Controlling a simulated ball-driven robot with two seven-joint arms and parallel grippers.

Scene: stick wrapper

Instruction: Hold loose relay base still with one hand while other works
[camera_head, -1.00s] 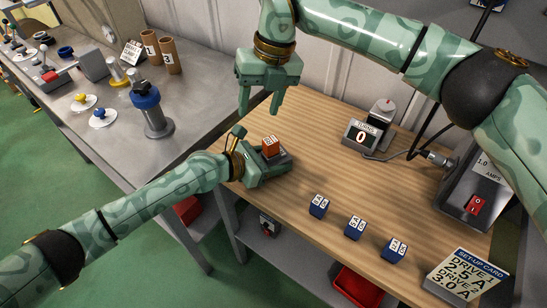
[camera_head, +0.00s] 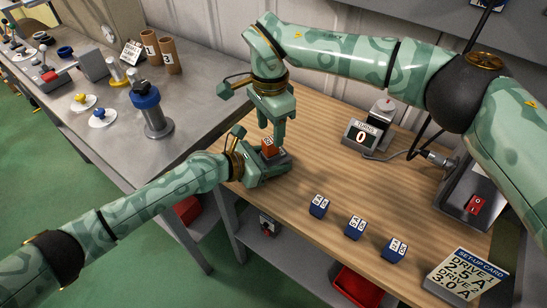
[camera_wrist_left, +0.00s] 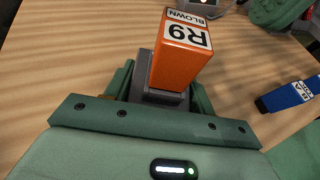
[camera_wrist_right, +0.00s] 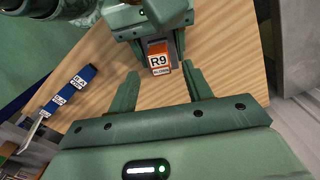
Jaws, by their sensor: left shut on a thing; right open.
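The orange relay labelled R9 BLOWN (camera_wrist_left: 180,52) sits upright in a grey relay base (camera_wrist_left: 160,97) on the wooden bench; the relay also shows in the head view (camera_head: 269,148) and the right wrist view (camera_wrist_right: 159,60). My left gripper (camera_head: 272,168) is shut on the base, one finger on each side, low at the bench. My right gripper (camera_head: 277,142) is open and points down just above and behind the relay. In the right wrist view its fingers (camera_wrist_right: 160,85) stand apart with the relay beyond them, not between them.
Three blue relays (camera_head: 319,206), (camera_head: 354,228), (camera_head: 394,250) stand in a row on the bench (camera_head: 325,165). A turns counter reading 0 (camera_head: 361,135), a set-up card (camera_head: 464,277) and a box with a red switch (camera_head: 475,204) stand to the right. A steel table (camera_head: 110,110) is at left.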

